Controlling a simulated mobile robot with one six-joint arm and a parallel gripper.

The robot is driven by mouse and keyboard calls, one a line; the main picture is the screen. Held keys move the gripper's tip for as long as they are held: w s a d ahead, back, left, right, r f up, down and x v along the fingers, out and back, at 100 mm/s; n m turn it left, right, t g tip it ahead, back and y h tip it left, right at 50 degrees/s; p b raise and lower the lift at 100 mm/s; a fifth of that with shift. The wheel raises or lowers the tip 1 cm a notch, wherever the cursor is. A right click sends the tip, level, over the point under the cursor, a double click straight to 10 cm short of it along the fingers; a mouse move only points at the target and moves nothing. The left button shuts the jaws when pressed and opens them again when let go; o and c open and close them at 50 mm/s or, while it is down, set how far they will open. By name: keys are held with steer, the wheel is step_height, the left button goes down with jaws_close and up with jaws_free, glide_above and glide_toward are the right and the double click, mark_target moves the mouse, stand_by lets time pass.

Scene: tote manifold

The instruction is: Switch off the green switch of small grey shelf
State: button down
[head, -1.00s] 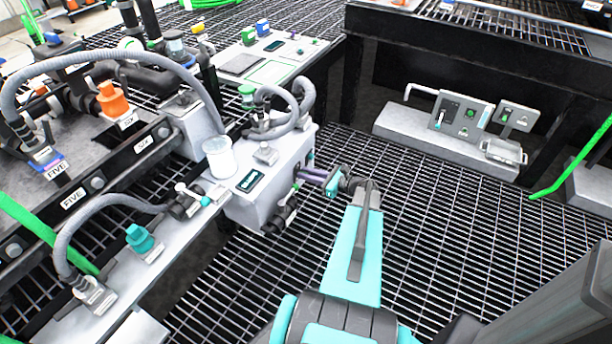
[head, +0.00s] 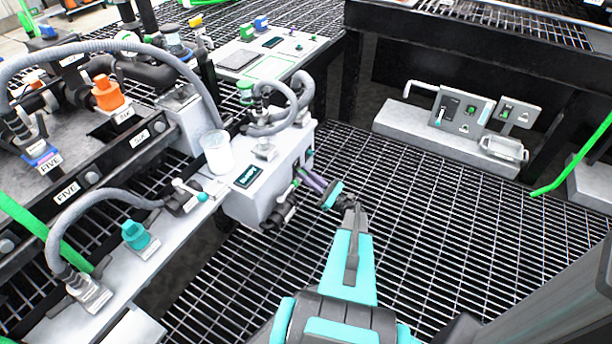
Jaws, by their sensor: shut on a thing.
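A grey box (head: 236,207) with a small dark screen (head: 249,177) stands left of centre. Its right face carries dark fittings and a green-and-white lever (head: 288,194). My gripper (head: 305,168), with purple fingers and a teal wrist, reaches that face. Its fingertips are at the face and shut on a small part there, which they mostly hide. I cannot tell whether that part is green. Apart from it, a low grey shelf (head: 400,122) at the right carries panels with a green switch (head: 470,109) and another green switch (head: 507,109).
A white cylinder (head: 217,152) and grey hoses (head: 276,128) sit on and beside the box. A ledge with a teal knob (head: 138,236) lies at lower left. A green rail (head: 580,160) slants at the right. The grating floor (head: 440,210) is open in the middle.

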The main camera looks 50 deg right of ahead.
stand_by(0.5)
steer(key=c, duration=1.7)
jaws_free()
steer(key=p+v, duration=0.2)
steer(key=v, duration=1.2)
steer(key=shift+w+f+p, duration=0.1)
steer(key=shift+f+p, duration=0.05)
steer(key=shift+p, duration=0.15)
